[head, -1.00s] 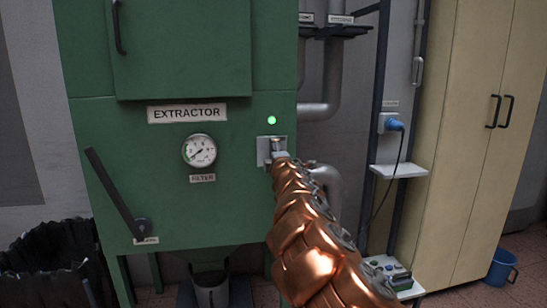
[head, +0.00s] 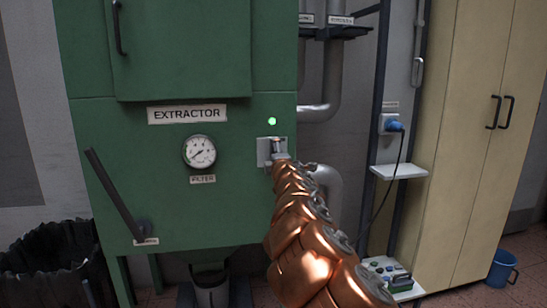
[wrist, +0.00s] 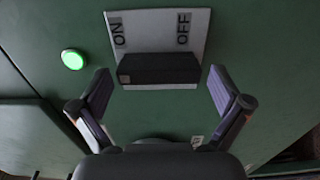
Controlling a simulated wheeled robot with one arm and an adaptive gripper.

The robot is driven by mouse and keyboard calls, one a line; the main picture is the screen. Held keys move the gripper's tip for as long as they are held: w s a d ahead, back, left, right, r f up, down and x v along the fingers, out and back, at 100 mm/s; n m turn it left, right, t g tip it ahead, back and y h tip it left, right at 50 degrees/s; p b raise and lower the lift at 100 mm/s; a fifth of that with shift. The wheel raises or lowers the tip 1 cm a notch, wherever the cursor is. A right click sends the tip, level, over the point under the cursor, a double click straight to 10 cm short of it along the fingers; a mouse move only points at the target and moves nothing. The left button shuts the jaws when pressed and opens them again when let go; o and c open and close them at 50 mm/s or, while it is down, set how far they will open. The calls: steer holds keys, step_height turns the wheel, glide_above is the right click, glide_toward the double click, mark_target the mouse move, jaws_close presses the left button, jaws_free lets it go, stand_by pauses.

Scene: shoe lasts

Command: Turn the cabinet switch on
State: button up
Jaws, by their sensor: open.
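The switch plate (head: 263,152) is a pale grey square on the front of the green extractor cabinet (head: 185,70). In the wrist view the plate (wrist: 160,30) carries the words ON at left and OFF at right. A dark block-shaped switch lever (wrist: 160,68) lies across its lower part, with a small light mark at its left end, on the ON side. My gripper (wrist: 158,72) is open, one finger on each side of the lever with visible gaps. A green lamp (wrist: 74,59) is lit beside the plate; it also shows in the head view (head: 272,121).
A pressure gauge (head: 200,151) and a slanted dark lever (head: 117,195) are on the cabinet front. Grey pipes (head: 326,185) run close on the right. A blue plug (head: 393,124), a beige cupboard (head: 470,130) and a blue bucket (head: 502,268) stand further right.

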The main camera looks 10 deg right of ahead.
steer(key=s, duration=1.1)
steer(key=shift+s, duration=0.15)
stand_by(0.4)
steer(key=s+d+f+m+g+h, duration=0.1)
steer(key=s+d+m+g+h, duration=0.3)
steer(key=s+d+m+h, duration=0.55)
steer(key=s+d+f+m+g+y, duration=0.2)
steer(key=s+d+f+m+g, duration=0.45)
steer(key=s, duration=0.45)
steer(key=s+a+f+m+g+y, duration=0.1)
steer(key=s+a+f+g+y, duration=0.15)
steer(key=s+f, duration=0.5)
steer(key=s+a+f+m+g+y, duration=0.1)
steer(key=s+a+f+g, duration=0.15)
steer(key=s+f, duration=0.5)
steer(key=s+a+f+g+y, duration=0.1)
steer(key=s+a+g+y, duration=0.15)
steer(key=s+a, duration=0.5)
steer(key=s+a+f+g+y, duration=0.1)
steer(key=s+a+g+y, duration=0.2)
steer(key=s, duration=0.8)
step_height(320, 180, up, 26)
steer(key=t+h+p, duration=0.1)
steer(key=p, duration=2.4)
steer(key=shift+s+a, duration=0.2)
steer(key=shift+a, duration=0.1)
